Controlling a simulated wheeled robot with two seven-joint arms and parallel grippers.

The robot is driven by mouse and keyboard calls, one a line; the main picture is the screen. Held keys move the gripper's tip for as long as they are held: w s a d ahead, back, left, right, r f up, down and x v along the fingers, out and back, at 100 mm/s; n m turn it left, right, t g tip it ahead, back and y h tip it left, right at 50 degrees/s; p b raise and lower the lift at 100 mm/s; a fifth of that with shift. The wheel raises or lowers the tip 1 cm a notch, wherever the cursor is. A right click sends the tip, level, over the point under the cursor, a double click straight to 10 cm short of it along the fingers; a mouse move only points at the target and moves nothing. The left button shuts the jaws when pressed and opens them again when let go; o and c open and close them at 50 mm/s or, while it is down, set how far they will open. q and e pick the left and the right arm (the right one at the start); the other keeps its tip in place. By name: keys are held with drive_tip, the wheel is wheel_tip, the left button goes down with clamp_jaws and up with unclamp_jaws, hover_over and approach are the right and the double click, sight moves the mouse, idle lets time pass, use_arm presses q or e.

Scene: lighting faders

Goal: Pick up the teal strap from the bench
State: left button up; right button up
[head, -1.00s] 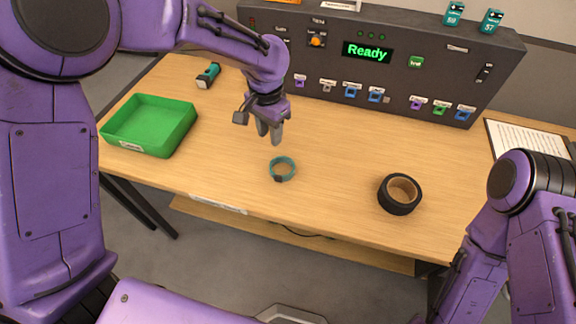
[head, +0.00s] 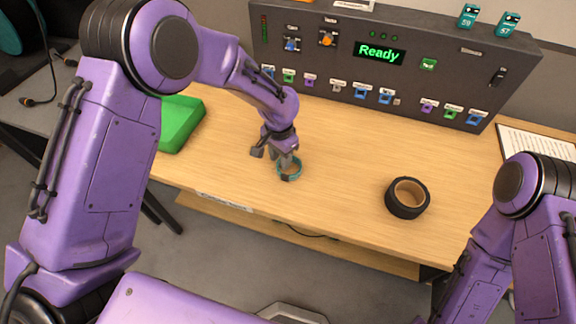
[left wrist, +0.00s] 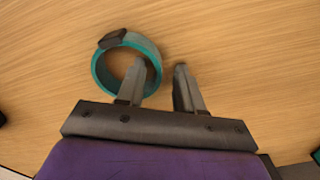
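The teal strap (head: 290,174) is a closed ring with a dark clasp, lying on the wooden bench near its front edge. My left gripper (head: 284,162) is low over the strap. In the left wrist view the strap (left wrist: 98,72) is left of centre, and my left gripper (left wrist: 160,82) is open. One finger overlaps the inside of the ring and the other is outside it to the right, with the ring's right side between them. I cannot tell whether either finger touches the strap. My right gripper is out of view.
A roll of black tape (head: 408,212) lies to the right of the strap. A green tray (head: 180,125) is at the left, partly hidden by my left arm. A dark control panel (head: 440,70) stands along the back. The bench between strap and tape is clear.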

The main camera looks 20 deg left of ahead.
use_arm(q)
clamp_jaws()
drive_tip(key=shift+r, duration=0.1)
